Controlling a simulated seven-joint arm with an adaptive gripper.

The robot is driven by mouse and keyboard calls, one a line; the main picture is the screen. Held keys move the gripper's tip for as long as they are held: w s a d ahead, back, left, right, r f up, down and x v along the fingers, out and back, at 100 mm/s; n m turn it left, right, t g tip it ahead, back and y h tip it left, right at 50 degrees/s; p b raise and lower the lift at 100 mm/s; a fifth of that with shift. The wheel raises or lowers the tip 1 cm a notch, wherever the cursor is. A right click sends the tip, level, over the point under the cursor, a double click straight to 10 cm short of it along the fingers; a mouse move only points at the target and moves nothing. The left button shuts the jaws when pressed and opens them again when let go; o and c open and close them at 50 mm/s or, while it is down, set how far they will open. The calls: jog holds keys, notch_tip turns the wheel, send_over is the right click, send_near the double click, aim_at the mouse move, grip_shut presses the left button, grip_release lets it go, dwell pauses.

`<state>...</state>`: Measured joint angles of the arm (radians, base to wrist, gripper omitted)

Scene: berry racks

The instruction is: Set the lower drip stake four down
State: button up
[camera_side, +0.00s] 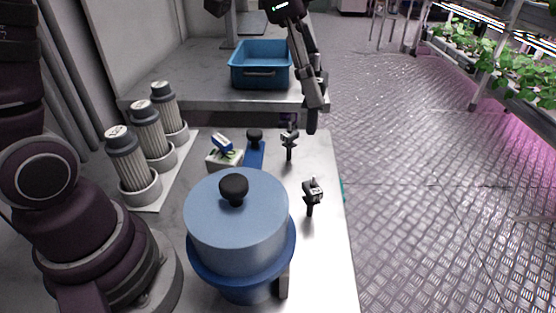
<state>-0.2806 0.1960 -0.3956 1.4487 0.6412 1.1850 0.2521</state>
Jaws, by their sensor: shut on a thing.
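Two small black drip stakes stand upright on the pale bench: a farther one (289,141) and a nearer one (312,192), lower in the picture. Each has a forked head with light marks. My gripper (311,112) hangs pointing down at the bench's far right edge, beyond and to the right of the farther stake and apart from both standing stakes. It is shut on a dark, round-ended thing at its fingertips. I cannot tell whether that thing is a stake, as the fingers hide most of it.
A blue lidded pot (238,225) fills the bench's near middle. Several ribbed filter cartridges (147,130) stand in cups at left. A small white box (224,158) and a blue bar with a black knob (254,150) lie behind the pot. A blue bin (261,65) stands farther back.

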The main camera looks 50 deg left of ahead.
jog(key=s+d+m+g, duration=0.3)
jog(key=s+d+m, duration=0.1)
jog(key=d+m, duration=0.4)
jog(key=shift+n+h, duration=0.4)
jog(key=shift+n, duration=0.2)
jog(key=f, duration=2)
jog(key=shift+w+d+f, duration=0.25)
jog(key=shift+w+d, duration=0.05)
jog(key=shift+f, duration=0.1)
jog(key=o, duration=0.8)
